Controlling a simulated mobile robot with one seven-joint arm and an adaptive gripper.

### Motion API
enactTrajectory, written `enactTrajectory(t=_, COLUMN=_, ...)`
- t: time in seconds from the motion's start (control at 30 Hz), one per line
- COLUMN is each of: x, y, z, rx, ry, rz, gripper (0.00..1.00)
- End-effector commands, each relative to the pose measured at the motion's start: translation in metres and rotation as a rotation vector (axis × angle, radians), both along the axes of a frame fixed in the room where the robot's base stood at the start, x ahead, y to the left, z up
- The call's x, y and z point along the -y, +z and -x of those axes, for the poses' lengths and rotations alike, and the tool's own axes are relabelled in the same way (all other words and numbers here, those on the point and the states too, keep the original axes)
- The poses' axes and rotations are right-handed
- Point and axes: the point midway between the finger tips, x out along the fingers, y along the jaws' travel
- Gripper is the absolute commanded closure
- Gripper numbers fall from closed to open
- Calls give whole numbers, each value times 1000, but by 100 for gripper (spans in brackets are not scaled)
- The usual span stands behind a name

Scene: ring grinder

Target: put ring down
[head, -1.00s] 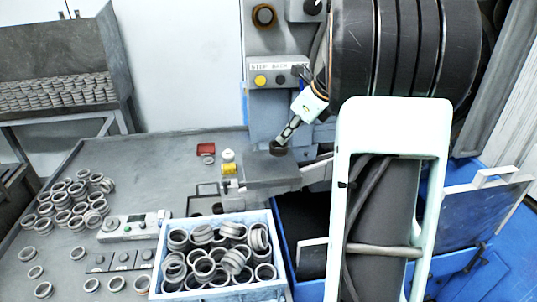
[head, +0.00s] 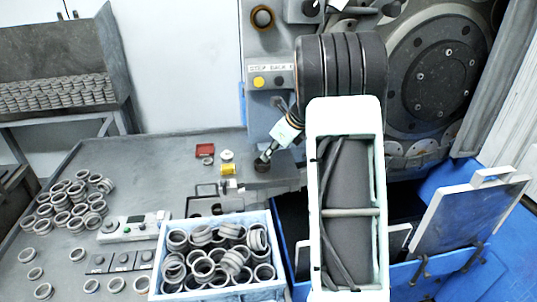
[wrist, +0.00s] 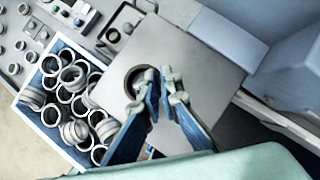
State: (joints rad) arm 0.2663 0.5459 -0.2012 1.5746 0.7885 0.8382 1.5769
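A dark ring (head: 262,166) is at my gripper's tip, over the left part of the flat grey metal plate (head: 280,181). In the wrist view the ring (wrist: 131,76) shows against the plate (wrist: 205,60). My gripper (head: 266,158) points down and left in the head view. In the wrist view its blue fingers (wrist: 158,78) are close together, one across the ring's opening and one outside, with the ring's wall between them. The gripper looks shut on the ring. I cannot tell whether the ring touches the plate; the fingers hide part of it.
A light blue bin (head: 222,295) full of rings stands in front of the plate. Loose rings (head: 70,205) and a control box (head: 133,227) are at the left. The grinder (head: 440,75) stands behind, with a blue housing (head: 470,262) at right.

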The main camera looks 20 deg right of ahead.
Motion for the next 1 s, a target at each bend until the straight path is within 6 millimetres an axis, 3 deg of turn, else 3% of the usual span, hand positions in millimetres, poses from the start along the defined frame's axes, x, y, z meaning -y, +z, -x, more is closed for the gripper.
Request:
enactTrajectory(t=0.2, x=0, y=-2, z=0, rx=0, ry=0, rz=0, gripper=100)
enactTrajectory(t=0.37, x=0, y=-1, z=0, rx=-1, ry=1, rz=-1, gripper=79)
enactTrajectory(t=0.67, x=0, y=0, z=0, rx=0, ry=0, rz=0, gripper=78)
enactTrajectory(t=0.83, x=5, y=15, z=7, rx=3, ry=-1, rz=0, gripper=78)
enactTrajectory(t=1.0, x=15, y=46, z=24, rx=3, ry=-1, rz=1, gripper=78)
